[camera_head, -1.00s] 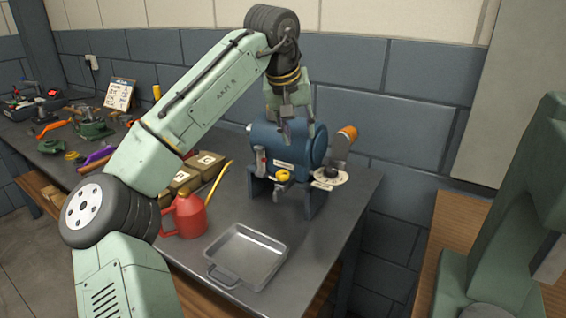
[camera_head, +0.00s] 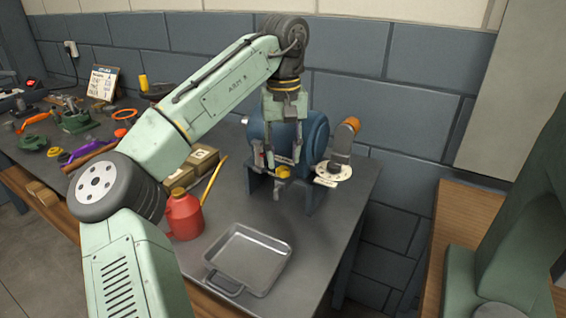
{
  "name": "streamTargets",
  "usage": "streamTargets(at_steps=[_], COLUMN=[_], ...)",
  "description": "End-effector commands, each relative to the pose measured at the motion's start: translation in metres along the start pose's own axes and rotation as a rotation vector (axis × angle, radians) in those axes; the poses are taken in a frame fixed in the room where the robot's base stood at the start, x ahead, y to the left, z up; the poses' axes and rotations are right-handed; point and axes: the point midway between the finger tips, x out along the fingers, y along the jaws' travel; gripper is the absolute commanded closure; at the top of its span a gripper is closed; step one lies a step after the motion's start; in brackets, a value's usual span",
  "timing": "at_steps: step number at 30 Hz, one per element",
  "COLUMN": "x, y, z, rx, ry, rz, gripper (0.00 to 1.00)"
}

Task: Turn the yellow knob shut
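The yellow knob (camera_head: 283,172) sits low on the front of a blue cylindrical casing (camera_head: 316,140), which stands on dark legs on the bench. My gripper (camera_head: 283,163) points down in front of the casing, with its two fingers apart. The fingertips are close to the knob, one on its left and one on its right in the picture. I cannot tell whether they touch it or how they line up with it in depth.
A grey metal tray (camera_head: 248,262) lies on the bench (camera_head: 335,225) in front of the casing. A red oil can (camera_head: 184,215) with a yellow spout stands left of it, near cardboard boxes (camera_head: 203,160). An orange-ended lever (camera_head: 344,140) and a pale round plate (camera_head: 333,173) are right of the knob.

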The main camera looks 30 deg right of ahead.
Motion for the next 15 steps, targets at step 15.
streamTargets(at_steps=[15], x=[0.029], y=[0.000], z=[0.000], rx=[0.000], ry=[0.003], rz=[0.000], gripper=[0.66])
